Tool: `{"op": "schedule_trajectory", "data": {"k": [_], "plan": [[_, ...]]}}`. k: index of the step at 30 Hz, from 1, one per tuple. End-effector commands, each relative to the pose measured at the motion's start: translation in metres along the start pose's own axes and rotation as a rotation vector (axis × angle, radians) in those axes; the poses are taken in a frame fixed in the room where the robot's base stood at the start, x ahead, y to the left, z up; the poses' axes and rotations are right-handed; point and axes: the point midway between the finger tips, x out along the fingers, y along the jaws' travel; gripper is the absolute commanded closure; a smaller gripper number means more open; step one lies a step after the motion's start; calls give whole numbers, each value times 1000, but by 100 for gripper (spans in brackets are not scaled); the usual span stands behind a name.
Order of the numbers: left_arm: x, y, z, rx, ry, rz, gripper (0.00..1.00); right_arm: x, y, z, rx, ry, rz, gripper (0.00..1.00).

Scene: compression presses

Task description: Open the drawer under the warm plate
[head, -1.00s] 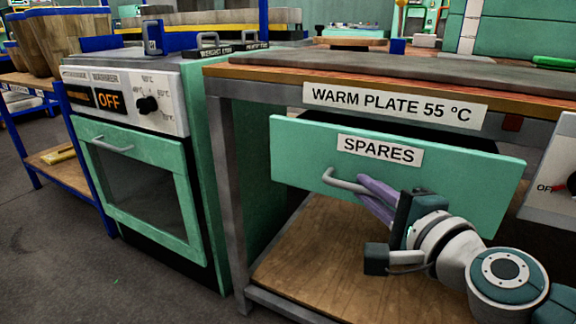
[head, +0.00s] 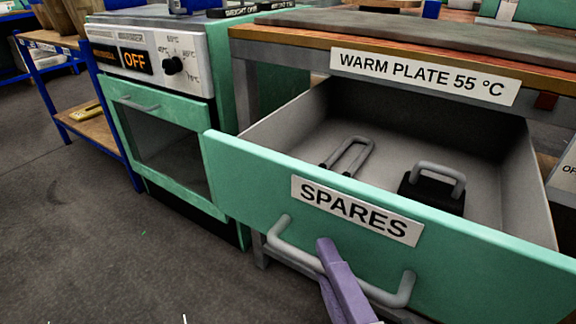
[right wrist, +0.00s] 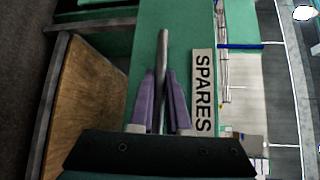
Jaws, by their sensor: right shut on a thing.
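The green drawer (head: 250,185) labelled SPARES stands pulled well out under the warm plate (head: 400,45). Its grey interior shows. My right gripper (head: 325,255) has its purple fingers shut on the drawer's grey bar handle (head: 293,248). In the right wrist view the fingers of the right gripper (right wrist: 162,85) close on both sides of the handle (right wrist: 162,50), beside the SPARES label. My left gripper is not in view.
Inside the drawer lie a grey U-shaped handle piece (head: 348,155) and a black block with a grey handle (head: 432,188). A warmer oven (head: 160,110) reading OFF stands to the left, near a blue-framed shelf (head: 95,130). Grey floor at front left is clear.

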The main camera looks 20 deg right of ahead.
Motion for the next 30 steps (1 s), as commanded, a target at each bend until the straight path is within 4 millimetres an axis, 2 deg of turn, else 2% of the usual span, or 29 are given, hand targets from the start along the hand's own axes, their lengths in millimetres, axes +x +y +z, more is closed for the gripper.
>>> {"op": "schedule_trajectory", "data": {"k": [6,17,18,24,25,30], "plan": [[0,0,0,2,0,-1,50,-7,0,8,0,-1,-4,100],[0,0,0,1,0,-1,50,-8,0,9,-1,-1,-5,100],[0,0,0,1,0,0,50,-8,0,9,-1,-1,-5,81],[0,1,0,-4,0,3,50,-8,1,8,-1,-1,-2,58],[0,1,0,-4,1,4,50,-8,1,8,-1,-1,-2,55],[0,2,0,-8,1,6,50,-8,2,8,-1,-1,-1,55]]}}
